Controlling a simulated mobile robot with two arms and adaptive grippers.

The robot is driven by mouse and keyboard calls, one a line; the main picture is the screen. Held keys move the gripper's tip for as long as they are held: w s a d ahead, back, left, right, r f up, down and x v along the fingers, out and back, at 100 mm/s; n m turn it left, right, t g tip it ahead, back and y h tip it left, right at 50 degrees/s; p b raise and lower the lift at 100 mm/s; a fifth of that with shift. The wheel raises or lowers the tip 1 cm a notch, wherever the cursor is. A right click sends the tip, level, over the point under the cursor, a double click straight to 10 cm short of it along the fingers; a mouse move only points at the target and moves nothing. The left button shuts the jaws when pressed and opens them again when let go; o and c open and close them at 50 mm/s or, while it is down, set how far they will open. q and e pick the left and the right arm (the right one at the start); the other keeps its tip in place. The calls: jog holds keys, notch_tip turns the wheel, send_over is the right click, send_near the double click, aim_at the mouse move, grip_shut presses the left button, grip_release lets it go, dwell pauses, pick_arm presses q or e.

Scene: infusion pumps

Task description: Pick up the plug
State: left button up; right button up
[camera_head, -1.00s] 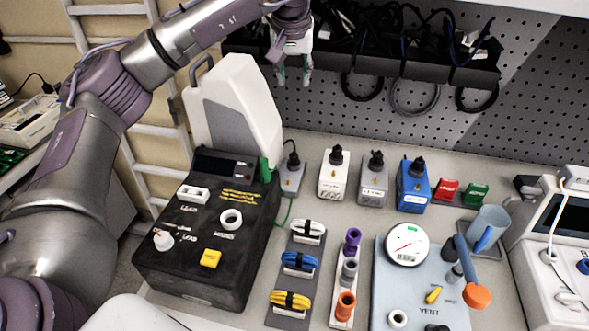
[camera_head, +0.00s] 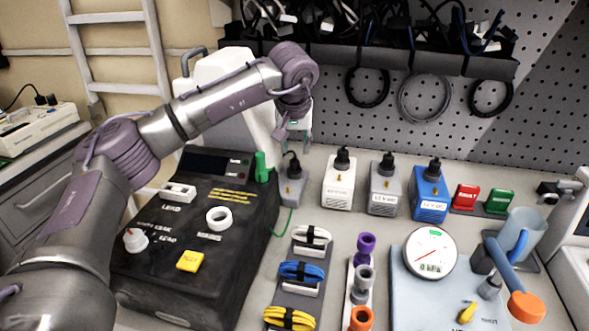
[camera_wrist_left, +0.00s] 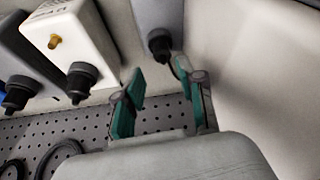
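A black plug (camera_head: 293,161) with a thin cord stands in the small grey box (camera_head: 291,187) beside the black console. In the left wrist view, the plug (camera_wrist_left: 160,45) shows just beyond the fingertips, roughly in line with the gap between them. My left gripper (camera_head: 296,140) hangs just above it, partly hidden behind my own arm. Its teal-padded fingers (camera_wrist_left: 158,72) are open, with nothing seen between them. Similar black plugs stand on the white box (camera_head: 339,187), the grey box (camera_head: 386,190) and the blue box (camera_head: 430,194). My right gripper is not in view.
A white jug (camera_head: 222,115) stands close behind the black console (camera_head: 190,240). A green knob (camera_head: 261,167) is just left of the plug. Coiled cables (camera_head: 298,271) and a gauge panel (camera_head: 430,250) lie in front. A pegboard (camera_head: 340,120) rises behind.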

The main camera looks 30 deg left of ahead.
aim_at(294, 162)
pick_arm(q)
jog(key=x, duration=0.7)
jog(key=shift+a+f+p, duration=0.1)
jog(key=shift+a+p, duration=0.05)
jog(key=shift+p, duration=0.15)
jog(key=shift+s, duration=0.15)
grip_shut()
